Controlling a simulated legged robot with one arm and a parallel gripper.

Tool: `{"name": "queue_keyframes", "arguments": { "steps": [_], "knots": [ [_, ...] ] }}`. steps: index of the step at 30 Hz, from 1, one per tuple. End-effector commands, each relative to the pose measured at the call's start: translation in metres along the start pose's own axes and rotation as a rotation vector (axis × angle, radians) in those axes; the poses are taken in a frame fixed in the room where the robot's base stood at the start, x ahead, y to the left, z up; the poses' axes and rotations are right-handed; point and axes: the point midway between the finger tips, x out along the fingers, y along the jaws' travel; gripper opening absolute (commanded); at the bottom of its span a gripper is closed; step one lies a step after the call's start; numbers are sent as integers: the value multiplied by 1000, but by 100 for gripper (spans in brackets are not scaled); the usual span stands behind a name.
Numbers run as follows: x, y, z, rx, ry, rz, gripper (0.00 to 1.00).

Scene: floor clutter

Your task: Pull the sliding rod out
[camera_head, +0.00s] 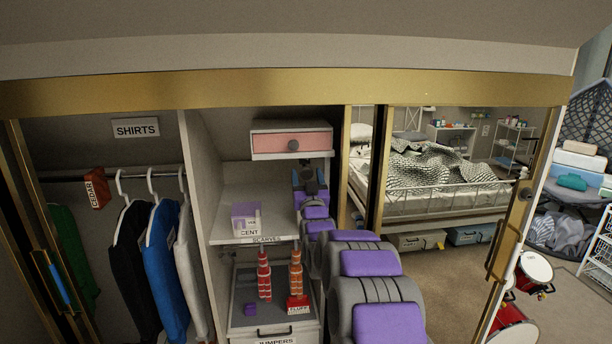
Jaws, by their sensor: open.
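A horizontal metal clothes rod (136,173) spans the left wardrobe bay under a "SHIRTS" label; I cannot tell whether this is the sliding rod. Dark, blue and pale garments hang from it on white hangers. My grey and purple arm reaches into the middle bay. My gripper (311,180) is at its far end, below the pink-fronted drawer (290,142) and right of the rod. It is open, and no object shows between its fingers. The gripper is small in view and partly hidden by my arm.
A lilac box (246,218) stands on the scarves shelf. A divider (197,190) separates the hanging bay from the shelves. A gold-framed mirror panel (440,180) is on the right. Red drums (534,268) stand beyond it.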

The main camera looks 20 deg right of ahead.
Motion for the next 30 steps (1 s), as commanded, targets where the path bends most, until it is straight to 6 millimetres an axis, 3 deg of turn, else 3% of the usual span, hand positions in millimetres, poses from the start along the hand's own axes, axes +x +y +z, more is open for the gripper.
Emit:
{"name": "queue_keyframes", "arguments": {
  "steps": [6,18,30],
  "knots": [
    [14,0,-1,0,3,0,66],
    [18,0,0,0,0,0,66],
    [18,0,0,0,0,0,29]
  ]
}}
